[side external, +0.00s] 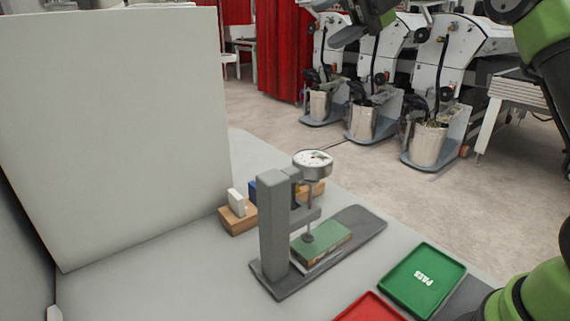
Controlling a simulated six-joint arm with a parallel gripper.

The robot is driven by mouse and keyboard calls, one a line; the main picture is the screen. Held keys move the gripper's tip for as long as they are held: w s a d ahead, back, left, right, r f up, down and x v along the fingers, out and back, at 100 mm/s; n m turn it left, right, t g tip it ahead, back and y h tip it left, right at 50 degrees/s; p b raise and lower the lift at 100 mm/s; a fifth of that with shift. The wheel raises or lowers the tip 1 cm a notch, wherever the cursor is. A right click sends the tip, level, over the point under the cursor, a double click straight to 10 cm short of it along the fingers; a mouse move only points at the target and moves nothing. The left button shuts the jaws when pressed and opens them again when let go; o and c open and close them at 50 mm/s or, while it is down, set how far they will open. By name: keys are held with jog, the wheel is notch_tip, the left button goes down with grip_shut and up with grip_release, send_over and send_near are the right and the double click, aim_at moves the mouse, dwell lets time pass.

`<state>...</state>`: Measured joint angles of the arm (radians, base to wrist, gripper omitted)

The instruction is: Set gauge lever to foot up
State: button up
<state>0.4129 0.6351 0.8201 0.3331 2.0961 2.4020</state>
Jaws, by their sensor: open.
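A dial gauge (313,160) with a round white face is held on a grey stand (275,225) on the grey table. Its stem runs down to a small foot (308,238), which appears to touch a green block (322,244) lying on the stand's base. I cannot make out the gauge lever clearly. My gripper (345,35) is only partly in view at the top, dark, well above and behind the gauge. It is open and far from the stand.
A green PASS tray (422,297) and a red tray (368,309) lie at the front right. Wooden blocks (238,218) with a white piece stand behind the stand. A tall pale panel (120,130) rises at the left. Coater machines (440,90) stand beyond the table.

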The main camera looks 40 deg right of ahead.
notch_tip(320, 180, down, 26)
jog(key=w+d+m+y, duration=0.1)
jog(key=d+m+y, duration=0.1)
jog(key=m, duration=0.3)
jog(key=x, duration=0.9)
jog(key=shift+w+a+f, duration=0.1)
jog(key=shift+w, duration=0.3)
jog(key=shift+m, duration=0.3)
grip_shut()
